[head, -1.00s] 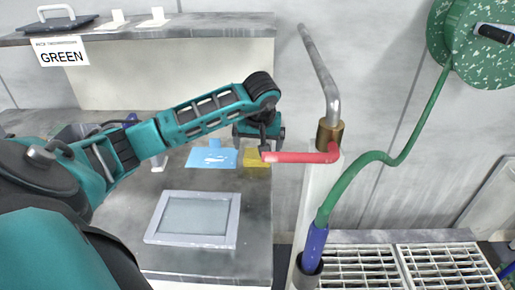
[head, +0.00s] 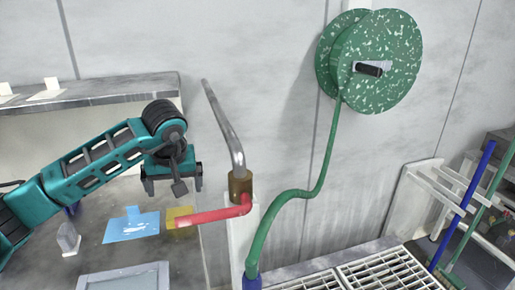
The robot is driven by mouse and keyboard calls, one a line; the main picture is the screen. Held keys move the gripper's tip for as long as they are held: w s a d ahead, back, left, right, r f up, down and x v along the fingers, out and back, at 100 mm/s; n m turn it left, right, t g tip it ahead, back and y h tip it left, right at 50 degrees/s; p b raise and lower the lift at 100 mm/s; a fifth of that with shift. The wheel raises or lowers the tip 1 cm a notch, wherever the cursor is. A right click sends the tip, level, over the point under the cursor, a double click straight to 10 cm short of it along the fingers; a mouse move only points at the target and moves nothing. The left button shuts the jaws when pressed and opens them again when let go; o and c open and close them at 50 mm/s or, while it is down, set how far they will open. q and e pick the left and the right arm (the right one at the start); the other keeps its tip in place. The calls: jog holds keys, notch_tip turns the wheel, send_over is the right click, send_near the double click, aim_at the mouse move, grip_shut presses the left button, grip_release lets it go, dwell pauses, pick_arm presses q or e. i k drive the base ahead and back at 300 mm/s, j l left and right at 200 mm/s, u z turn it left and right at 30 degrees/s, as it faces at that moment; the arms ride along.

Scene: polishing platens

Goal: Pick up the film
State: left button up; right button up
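A flat light-blue sheet (head: 131,228) with a small tab and white marks lies on the grey bench at the lower left. A small yellow sheet (head: 178,214) lies just right of it, partly behind the red lever. I cannot tell which of these is the film. My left gripper (head: 172,186) hangs above and beyond the two sheets in the picture, apart from both. Its two fingers look spread, with nothing between them. My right gripper is out of view.
A red lever (head: 206,217) on a metal pipe (head: 224,128) stands close to the right of my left gripper. A grey-framed panel (head: 125,277) lies at the bottom. A green hose (head: 300,193) runs from a reel (head: 395,58) past white gratings (head: 388,272).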

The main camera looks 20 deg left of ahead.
aim_at(136, 224)
jog(key=k, duration=1)
